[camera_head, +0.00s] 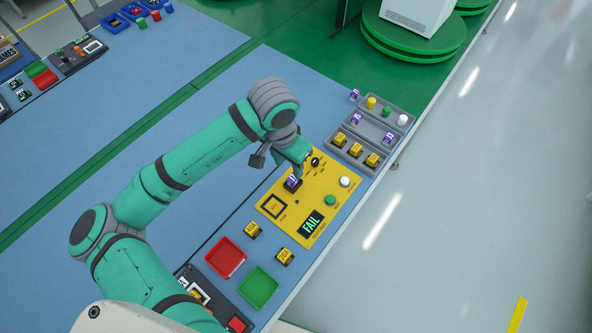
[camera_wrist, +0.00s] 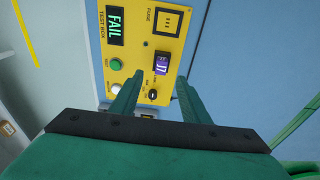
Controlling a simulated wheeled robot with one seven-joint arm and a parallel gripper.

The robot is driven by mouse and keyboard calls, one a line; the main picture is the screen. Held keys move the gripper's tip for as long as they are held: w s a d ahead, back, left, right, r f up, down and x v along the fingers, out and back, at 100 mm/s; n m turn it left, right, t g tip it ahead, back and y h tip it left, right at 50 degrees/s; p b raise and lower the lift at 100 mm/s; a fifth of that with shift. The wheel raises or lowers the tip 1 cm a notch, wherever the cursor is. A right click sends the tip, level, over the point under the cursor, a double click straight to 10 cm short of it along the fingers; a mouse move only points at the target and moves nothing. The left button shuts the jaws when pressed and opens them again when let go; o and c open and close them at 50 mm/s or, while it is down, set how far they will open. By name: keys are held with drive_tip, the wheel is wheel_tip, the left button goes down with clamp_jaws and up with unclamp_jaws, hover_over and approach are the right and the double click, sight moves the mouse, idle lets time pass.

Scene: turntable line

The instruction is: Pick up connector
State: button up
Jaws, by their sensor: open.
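A small purple block with white marking (camera_head: 292,181), which looks like the connector, sits in a black socket on the yellow test box (camera_head: 272,206). It also shows in the wrist view (camera_wrist: 161,64), just beyond and between my fingertips. My gripper (camera_head: 299,170) is over the test box, close to this block; in the wrist view its two fingers (camera_wrist: 158,80) are apart with nothing held between them. Whether the fingers touch the block cannot be told. The test box display (camera_head: 311,224) reads FAIL.
Grey trays (camera_head: 373,131) beside the test box hold yellow and purple blocks and coloured pegs. Two yellow blocks (camera_head: 253,230) lie near a red tray (camera_head: 226,258) and a green tray (camera_head: 259,288). A black knob (camera_head: 315,162) stands near my gripper.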

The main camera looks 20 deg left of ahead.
sight(293, 178)
drive_tip(key=f, duration=0.3)
drive_tip(key=shift+w+d+f, duration=0.15)
drive_tip(key=shift+w+f, duration=0.2)
drive_tip(key=shift+f, duration=0.05)
drive_tip(key=shift+w+f, duration=0.35)
drive_tip(key=shift+f, duration=0.45)
drive_tip(key=f, duration=0.3)
drive_tip(key=shift+w+f, duration=0.1)
drive_tip(key=shift+w, duration=0.2)
drive_tip(key=shift+f, duration=0.5)
clamp_jaws()
